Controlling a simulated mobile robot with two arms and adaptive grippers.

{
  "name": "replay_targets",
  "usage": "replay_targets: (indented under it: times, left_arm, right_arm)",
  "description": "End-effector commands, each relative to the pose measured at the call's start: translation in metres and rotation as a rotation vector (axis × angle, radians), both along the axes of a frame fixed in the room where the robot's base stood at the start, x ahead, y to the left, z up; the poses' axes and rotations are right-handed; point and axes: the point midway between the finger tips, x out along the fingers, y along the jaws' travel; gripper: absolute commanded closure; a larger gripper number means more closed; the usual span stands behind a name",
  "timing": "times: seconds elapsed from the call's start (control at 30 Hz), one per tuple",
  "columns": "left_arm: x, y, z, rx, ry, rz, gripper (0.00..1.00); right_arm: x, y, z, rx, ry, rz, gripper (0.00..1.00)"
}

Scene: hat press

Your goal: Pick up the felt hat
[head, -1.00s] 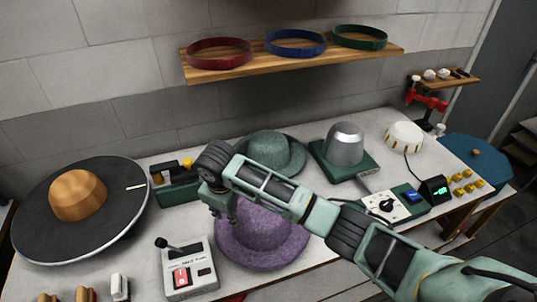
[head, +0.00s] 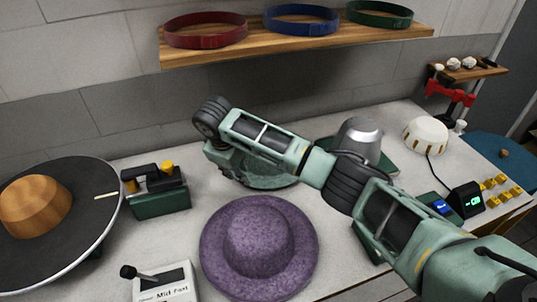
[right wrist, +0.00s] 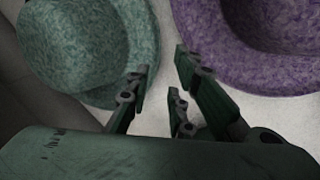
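Two felt hats lie on the pale table. The purple hat (head: 258,240) sits brim down at front centre, uncovered; part of it shows at the right of the right wrist view (right wrist: 270,50). The green hat (head: 262,178) is behind it, mostly hidden by my right arm; it shows at the left of the right wrist view (right wrist: 85,45). My right gripper (right wrist: 163,82) is open and empty, its fingers spread over the gap between the hats. In the head view the fingers are hidden behind the arm. My left gripper is out of view.
A round black board with a wooden crown block (head: 34,205) is at left. A dark green box (head: 157,192) and a lever control box (head: 165,284) stand left of the purple hat. A metal dome (head: 358,138) is behind my arm. A shelf (head: 240,46) holds coloured bands.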

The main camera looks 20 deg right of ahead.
Motion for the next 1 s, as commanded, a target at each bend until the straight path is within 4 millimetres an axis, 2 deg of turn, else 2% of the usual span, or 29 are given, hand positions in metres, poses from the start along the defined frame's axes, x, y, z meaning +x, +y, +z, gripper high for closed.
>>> replay_targets:
  times: [0.03, 0.17, 0.53, 0.7, 0.97, 1.0]
  left_arm:
    - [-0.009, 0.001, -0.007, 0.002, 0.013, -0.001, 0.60]
    - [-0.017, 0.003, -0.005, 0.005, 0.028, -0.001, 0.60]
    - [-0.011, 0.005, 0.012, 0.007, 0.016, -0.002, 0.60]
    - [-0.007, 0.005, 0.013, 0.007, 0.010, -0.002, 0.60]
    - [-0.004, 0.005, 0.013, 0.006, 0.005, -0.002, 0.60]
    - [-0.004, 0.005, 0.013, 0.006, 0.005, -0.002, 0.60]
  right_arm:
    - [0.001, -0.001, -0.006, -0.002, 0.001, -0.002, 0.79]
    - [0.003, -0.003, -0.014, -0.003, 0.002, -0.003, 0.79]
    - [0.015, -0.012, -0.056, -0.004, 0.003, -0.004, 0.79]
    - [0.019, -0.016, -0.075, -0.004, 0.001, -0.002, 0.79]
    - [0.020, -0.016, -0.079, -0.003, 0.000, -0.002, 0.79]
    - [0.020, -0.016, -0.079, -0.003, 0.000, -0.002, 0.82]
